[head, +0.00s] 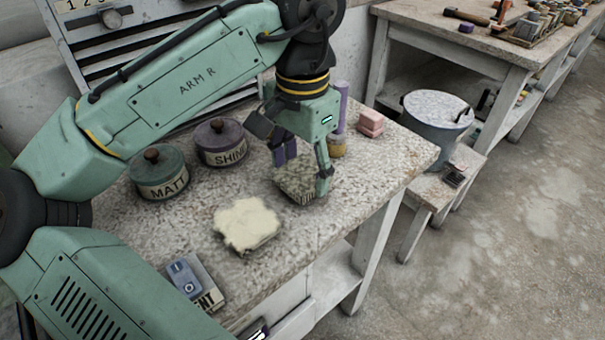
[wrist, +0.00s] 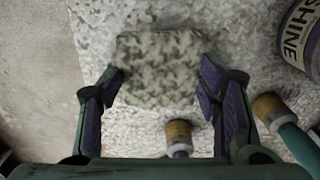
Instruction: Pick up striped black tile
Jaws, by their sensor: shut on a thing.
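A block-like tile with a mottled grey-green top and a dark striped edge (head: 298,190) is between the fingers of my gripper (head: 305,172), over the right part of the speckled worktop. In the wrist view the tile's mottled top (wrist: 158,68) fills the space between the purple-padded fingers, and my gripper (wrist: 160,88) is shut on its two sides. The fingers partly hide it in the head view. I cannot tell whether it touches the worktop.
A cream, rough-edged slab (head: 247,224) lies in front. Lidded pots marked MATT (head: 160,178) and SHINE (head: 222,145) stand left. Pink blocks (head: 370,122) and a purple cylinder (head: 341,100) are behind. A grey device (head: 188,280) sits near the front edge. A bucket (head: 436,120) stands off to the right.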

